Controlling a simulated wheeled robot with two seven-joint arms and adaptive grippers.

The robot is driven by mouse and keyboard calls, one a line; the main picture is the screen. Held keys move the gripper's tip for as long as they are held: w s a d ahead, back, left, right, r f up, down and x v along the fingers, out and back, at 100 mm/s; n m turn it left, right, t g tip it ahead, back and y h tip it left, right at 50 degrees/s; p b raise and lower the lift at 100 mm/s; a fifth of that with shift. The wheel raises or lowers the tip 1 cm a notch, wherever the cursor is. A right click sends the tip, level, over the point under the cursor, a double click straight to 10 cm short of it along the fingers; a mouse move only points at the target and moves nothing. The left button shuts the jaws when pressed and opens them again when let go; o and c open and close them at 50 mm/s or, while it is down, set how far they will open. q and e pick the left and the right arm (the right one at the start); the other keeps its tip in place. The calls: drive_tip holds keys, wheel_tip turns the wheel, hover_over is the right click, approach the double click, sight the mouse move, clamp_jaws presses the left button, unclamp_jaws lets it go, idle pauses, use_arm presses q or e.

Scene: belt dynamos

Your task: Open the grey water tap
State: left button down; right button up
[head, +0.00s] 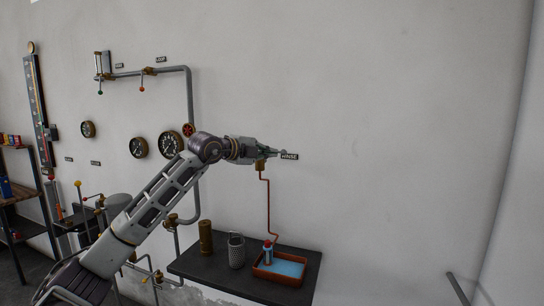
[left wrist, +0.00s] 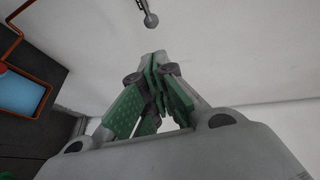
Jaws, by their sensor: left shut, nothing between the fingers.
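The water tap (head: 261,166) is a small brass fitting on the wall beside a dark label that seems to read "RINSE". A thin copper pipe runs down from it. My left gripper (head: 274,152) is shut and empty right at the tap, and hides part of it. In the left wrist view, a grey rod with a round grey end (left wrist: 150,20), seemingly the tap's handle, stands just beyond the closed green-padded fingers (left wrist: 155,65), apart from them in the picture. Whether they touch cannot be told. My right gripper is not in view.
Under the pipe, an orange tray (head: 262,272) with blue water sits on a dark shelf (head: 215,274), a small bottle at its edge. A perforated grey can (head: 236,250) and a brass cylinder (head: 206,237) stand left of it. Gauges and pipes fill the wall further left; the right wall is bare.

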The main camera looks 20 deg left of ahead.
use_arm(q)
drive_tip(key=shift+s+a+r+b, duration=0.15)
drive_tip(key=shift+s+r+b, duration=0.05)
drive_tip(key=shift+s, duration=0.75)
drive_tip(key=shift+s+a+r+b, duration=0.1)
drive_tip(key=shift+s+r+b, duration=0.1)
drive_tip(key=shift+s, duration=0.7)
